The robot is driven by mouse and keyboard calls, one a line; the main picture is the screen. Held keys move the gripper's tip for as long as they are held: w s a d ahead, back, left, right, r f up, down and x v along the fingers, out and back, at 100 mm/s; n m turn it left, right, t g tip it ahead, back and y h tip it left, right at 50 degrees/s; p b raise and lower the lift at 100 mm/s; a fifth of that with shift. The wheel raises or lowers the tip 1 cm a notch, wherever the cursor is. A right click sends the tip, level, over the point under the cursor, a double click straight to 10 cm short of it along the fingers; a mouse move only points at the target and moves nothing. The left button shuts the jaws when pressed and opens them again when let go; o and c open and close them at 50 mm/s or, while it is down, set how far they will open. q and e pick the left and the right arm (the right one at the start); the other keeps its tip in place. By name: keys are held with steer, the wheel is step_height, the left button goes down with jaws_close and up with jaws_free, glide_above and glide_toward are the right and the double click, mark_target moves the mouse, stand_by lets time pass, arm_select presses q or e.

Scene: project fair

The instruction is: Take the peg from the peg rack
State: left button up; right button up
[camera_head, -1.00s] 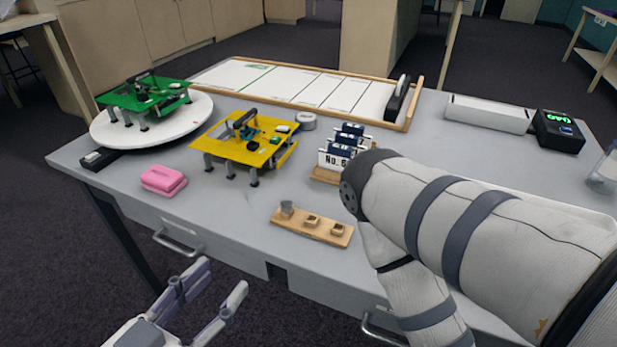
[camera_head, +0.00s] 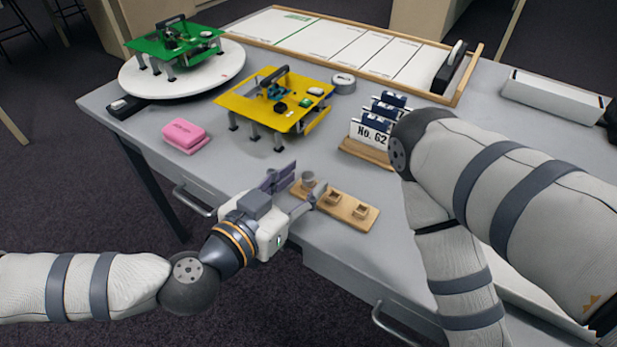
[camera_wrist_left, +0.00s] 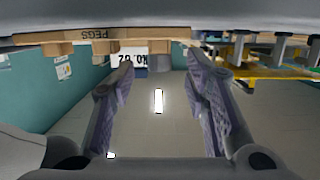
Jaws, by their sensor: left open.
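The peg rack (camera_head: 350,210) is a wooden strip near the table's front edge. The upside-down left wrist view shows the open fingers (camera_wrist_left: 160,72) and the rack's edge marked PEGS (camera_wrist_left: 90,35). My right gripper is out of view.
A yellow stand (camera_head: 275,100) and pink block (camera_head: 184,135) are behind the rack. A green stand (camera_head: 175,45) sits on a white turntable (camera_head: 190,80). A framed board (camera_head: 350,45) lies at the back.

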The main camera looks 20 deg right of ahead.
arm_select(q)
steer(key=shift+w+d+f, duration=0.15)
steer(key=shift+d, duration=0.05)
steer(key=c, duration=0.9)
steer(key=shift+r, duration=0.4)
step_height(320, 180, up, 3)
steer(key=shift+r+p, duration=0.2)
steer(key=shift+p, duration=0.3)
steer(key=s+d+r+p, duration=0.2)
steer(key=s+d+r, duration=0.6)
steer(key=s, duration=0.3)
steer(key=shift+d+r+p, duration=0.4)
steer(key=shift+r, duration=0.05)
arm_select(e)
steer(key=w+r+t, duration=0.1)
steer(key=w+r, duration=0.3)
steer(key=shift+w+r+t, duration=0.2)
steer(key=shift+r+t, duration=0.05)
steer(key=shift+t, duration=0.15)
